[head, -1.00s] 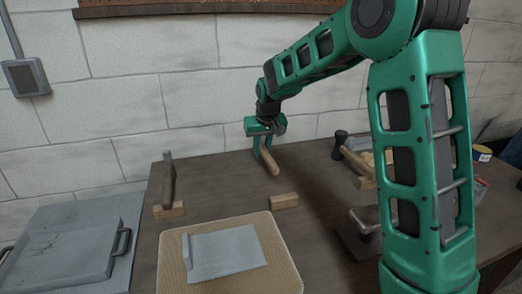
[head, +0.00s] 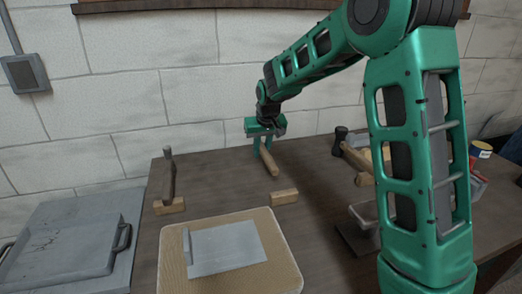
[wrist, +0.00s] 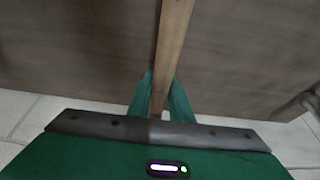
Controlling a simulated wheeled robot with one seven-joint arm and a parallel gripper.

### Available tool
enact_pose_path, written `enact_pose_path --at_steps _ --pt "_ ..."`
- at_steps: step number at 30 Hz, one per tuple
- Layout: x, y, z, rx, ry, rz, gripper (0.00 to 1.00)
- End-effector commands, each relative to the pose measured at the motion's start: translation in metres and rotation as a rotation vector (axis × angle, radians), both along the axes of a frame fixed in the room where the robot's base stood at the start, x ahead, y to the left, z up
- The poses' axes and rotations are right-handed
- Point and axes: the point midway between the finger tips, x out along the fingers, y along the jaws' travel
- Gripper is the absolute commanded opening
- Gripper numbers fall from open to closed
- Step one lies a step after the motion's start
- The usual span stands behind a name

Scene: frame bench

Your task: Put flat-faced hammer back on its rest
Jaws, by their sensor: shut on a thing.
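My gripper (head: 264,146) is shut on the wooden handle of a tool, which I take to be the flat-faced hammer (head: 270,164). The handle slants down toward the front right, above the back of the bench. In the wrist view the handle (wrist: 172,45) runs up between the two green fingers (wrist: 160,95). The hammer's head does not show in either view, so its face cannot be told. A small wooden block (head: 285,198), bare on top, stands in front of the handle's end and looks like a rest.
At left, a tool with a dark upright part (head: 168,178) stands at another wooden block (head: 168,207). A dark-headed mallet (head: 340,141) lies at right, partly behind my arm. A tan board (head: 283,258) bears a grey metal plate (head: 228,252). The back wall is close behind the gripper.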

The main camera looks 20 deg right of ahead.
Motion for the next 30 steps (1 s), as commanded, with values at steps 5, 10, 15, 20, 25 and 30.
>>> enact_pose_path --at_steps 5,10,15,20,25,30 --pt "0.0 0.0 -0.003 0.0 0.0 0.0 0.0" --pt "0.0 0.0 -0.003 0.0 0.0 0.0 0.4" --pt "0.0 0.0 -0.004 0.0 0.001 0.0 0.4" --pt "-0.002 0.0 0.001 0.0 -0.001 0.0 0.4" --pt "-0.009 0.0 0.024 0.001 -0.004 0.0 0.4" --pt "-0.021 0.0 0.055 0.001 -0.005 0.0 0.4"
